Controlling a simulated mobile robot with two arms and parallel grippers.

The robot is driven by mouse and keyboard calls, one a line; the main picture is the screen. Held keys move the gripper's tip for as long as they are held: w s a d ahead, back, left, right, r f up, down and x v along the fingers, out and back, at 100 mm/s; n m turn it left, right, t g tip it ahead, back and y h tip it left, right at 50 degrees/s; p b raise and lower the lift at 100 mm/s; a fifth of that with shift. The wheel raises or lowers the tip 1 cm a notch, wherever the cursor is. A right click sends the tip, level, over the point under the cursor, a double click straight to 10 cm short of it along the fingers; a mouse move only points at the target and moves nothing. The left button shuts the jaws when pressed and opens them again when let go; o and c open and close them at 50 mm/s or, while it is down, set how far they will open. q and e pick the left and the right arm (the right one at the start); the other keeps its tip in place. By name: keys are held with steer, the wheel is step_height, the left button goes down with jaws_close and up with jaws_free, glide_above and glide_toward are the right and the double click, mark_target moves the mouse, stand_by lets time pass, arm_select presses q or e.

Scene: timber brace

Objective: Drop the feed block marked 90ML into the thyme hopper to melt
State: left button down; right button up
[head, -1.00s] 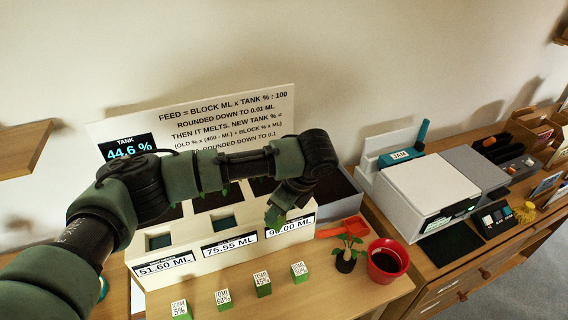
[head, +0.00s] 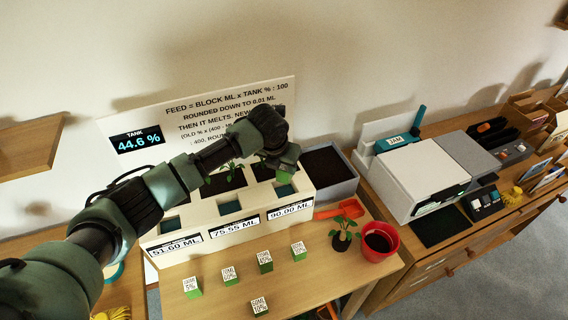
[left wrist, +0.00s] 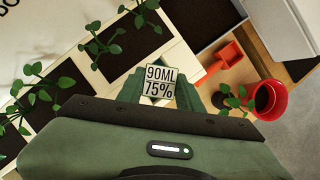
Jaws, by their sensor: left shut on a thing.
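My left gripper (head: 284,163) is over the right end of the white planter box (head: 240,222), above the right hopper opening (head: 284,190). In the left wrist view the gripper (left wrist: 160,90) is shut on a feed block (left wrist: 160,82) reading 90ML 75%. In the head view I cannot make the block out clearly. The planter's front has three openings with displays: 51.60 ML (head: 176,246), 75.55 ML (head: 234,227) and 90.00 ML (head: 290,211). The herb names are too small to read. My right gripper is not in view.
Several other feed blocks (head: 265,262) stand on the table in front of the planter. A small potted plant (head: 343,237), red pot (head: 380,240) and orange scoop (head: 342,209) are to the right. The tank sign (head: 137,140) reads 44.6 %.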

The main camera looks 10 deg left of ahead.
arm_select(q)
step_height(320, 180, down, 8)
steer(key=b, duration=0.7)
steer(key=shift+r, duration=0.15)
steer(key=shift+r, duration=0.1)
steer(key=c, duration=0.9)
jaws_free()
steer(key=shift+o, duration=0.2)
